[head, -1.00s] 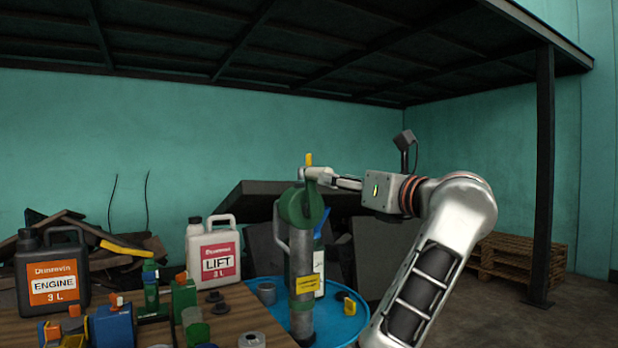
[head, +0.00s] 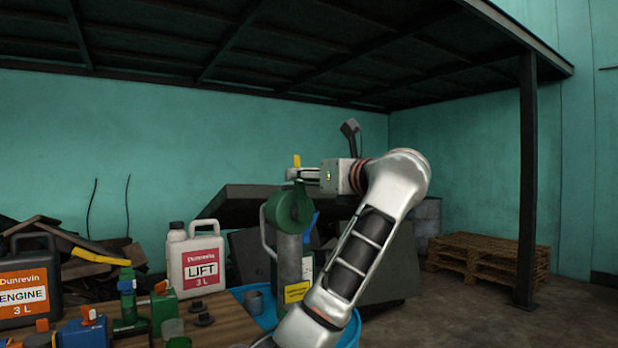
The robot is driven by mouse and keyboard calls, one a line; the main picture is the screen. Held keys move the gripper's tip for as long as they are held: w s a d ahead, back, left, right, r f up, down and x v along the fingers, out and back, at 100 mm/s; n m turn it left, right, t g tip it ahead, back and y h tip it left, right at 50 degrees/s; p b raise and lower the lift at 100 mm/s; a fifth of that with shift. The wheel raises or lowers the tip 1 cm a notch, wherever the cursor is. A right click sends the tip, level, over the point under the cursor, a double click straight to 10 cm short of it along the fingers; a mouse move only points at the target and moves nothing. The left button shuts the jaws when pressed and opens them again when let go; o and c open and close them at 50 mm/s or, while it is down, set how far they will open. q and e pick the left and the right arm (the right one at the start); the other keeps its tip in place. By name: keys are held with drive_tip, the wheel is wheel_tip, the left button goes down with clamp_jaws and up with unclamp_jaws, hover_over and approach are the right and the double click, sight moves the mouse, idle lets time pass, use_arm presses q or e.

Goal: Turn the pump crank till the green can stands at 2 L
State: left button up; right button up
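The hand pump has a green head (head: 288,208) on a grey tube with a yellow label, and stands at the blue drum (head: 266,318). Its crank's yellow handle (head: 297,160) points up above the head. My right gripper (head: 294,174) is at this handle, its fingers closed around the part just below the yellow top. Green containers stand on the wooden table at lower left, one with an orange cap (head: 163,305) and a translucent one (head: 174,329). I cannot tell a fill level in either. My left gripper is out of view.
A white LIFT jug (head: 196,262) and a dark ENGINE jug (head: 28,283) stand on the table. A blue can (head: 84,331) is at the front. Dark panels lean behind the pump. A black post (head: 527,180) and wooden pallets (head: 487,262) are at right.

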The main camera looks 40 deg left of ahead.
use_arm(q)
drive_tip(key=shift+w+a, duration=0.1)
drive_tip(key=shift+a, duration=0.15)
use_arm(e)
drive_tip(key=shift+w+a+r, duration=0.1)
drive_tip(key=shift+w+r, duration=0.25)
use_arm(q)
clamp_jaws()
use_arm(e)
drive_tip(key=shift+s+f, duration=0.1)
drive_tip(key=shift+f, duration=0.05)
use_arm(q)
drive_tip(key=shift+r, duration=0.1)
